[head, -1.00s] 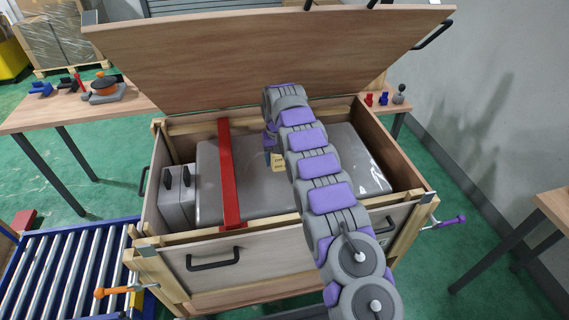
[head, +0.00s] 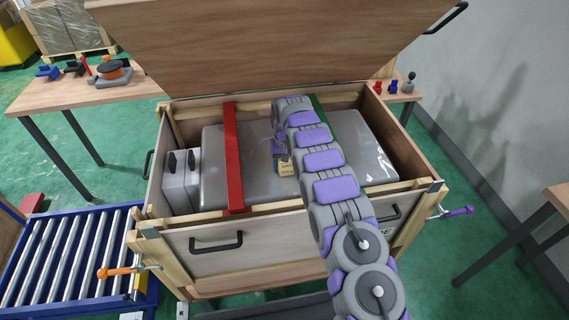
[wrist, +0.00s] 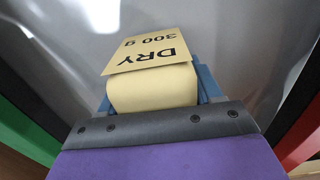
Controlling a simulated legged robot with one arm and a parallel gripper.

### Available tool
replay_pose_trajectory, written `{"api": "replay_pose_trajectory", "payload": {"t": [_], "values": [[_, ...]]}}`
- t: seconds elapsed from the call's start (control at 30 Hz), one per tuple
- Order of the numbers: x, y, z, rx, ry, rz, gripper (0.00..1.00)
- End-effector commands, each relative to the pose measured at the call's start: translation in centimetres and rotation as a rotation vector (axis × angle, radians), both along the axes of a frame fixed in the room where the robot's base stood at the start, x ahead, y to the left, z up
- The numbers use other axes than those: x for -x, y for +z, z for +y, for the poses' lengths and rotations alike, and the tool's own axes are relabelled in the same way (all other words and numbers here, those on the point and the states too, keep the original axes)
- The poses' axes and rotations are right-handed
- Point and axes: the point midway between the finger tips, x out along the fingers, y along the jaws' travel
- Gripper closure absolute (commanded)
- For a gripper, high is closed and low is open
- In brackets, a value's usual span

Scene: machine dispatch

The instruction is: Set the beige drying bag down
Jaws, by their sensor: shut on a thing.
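The beige drying bag (wrist: 152,88) is in my gripper (wrist: 152,98), with its label "DRY 300 g" showing in the wrist view. In the head view the bag (head: 286,167) is a small beige patch beside my arm, above the grey wrapped machine (head: 255,150) inside the open wooden crate (head: 270,218). My gripper (head: 280,155) is shut on the bag and points down at the wrapped surface. I cannot tell whether the bag touches the wrap. My arm hides part of the machine.
A red strap (head: 232,160) and a green strap (head: 318,104) cross the crate on either side of my gripper. Grey cases (head: 180,180) stand inside at left. The raised lid (head: 260,45) is behind. A roller conveyor (head: 70,255) and tool table (head: 70,98) are at left.

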Motion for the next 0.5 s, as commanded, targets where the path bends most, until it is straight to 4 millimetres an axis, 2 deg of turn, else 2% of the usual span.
{"api": "replay_pose_trajectory", "payload": {"t": [0.03,0.07,0.3,0.5], "values": [[-0.03,0.04,-0.04,0.000,0.000,-0.001,0.73],[-0.03,0.03,-0.04,0.000,0.000,-0.001,0.35],[-0.02,0.03,0.10,0.001,0.000,-0.001,0.12],[-0.02,0.03,0.14,0.001,0.000,-0.001,0.11]]}}
